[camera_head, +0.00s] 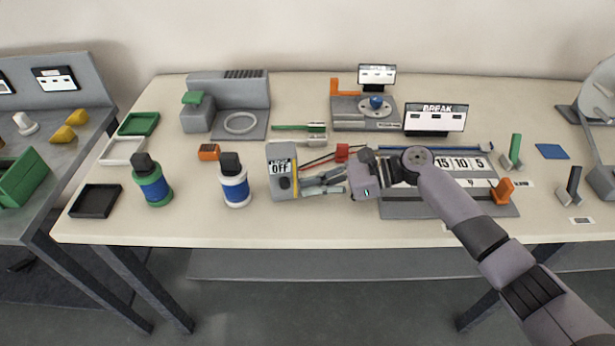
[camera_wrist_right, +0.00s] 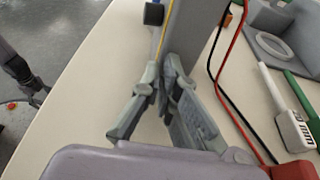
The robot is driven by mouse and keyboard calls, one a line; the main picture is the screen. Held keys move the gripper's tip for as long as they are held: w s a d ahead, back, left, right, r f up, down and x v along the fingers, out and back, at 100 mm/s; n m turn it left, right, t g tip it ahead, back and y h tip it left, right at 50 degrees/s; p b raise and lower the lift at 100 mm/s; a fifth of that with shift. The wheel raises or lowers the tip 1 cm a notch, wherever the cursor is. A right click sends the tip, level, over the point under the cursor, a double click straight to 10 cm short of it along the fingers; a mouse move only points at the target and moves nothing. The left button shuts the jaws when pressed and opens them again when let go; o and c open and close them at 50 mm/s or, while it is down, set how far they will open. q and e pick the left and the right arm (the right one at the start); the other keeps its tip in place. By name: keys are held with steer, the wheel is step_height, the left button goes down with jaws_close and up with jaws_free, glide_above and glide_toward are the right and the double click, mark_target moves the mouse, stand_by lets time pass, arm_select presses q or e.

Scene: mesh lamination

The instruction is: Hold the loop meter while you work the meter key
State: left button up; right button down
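My right gripper (camera_head: 306,185) is at the meter's right edge. In the wrist view its fingers (camera_wrist_right: 160,80) close together, one on each side of that edge, and appear shut on it. The contact is partly hidden by the fingers. The meter key cannot be made out clearly. A dark and lilac arm part, probably my left arm, shows at the wrist view's left edge.
A red block (camera_head: 342,152) with red and black leads lies behind the gripper. A white-and-blue bottle (camera_head: 234,185) stands left of the meter, with a green-and-blue one (camera_head: 154,188) farther left. A grey board with number cards (camera_head: 460,163) is right of the gripper. The front table strip is clear.

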steer(key=c, duration=2.3)
jaws_free()
steer(key=o, duration=1.5)
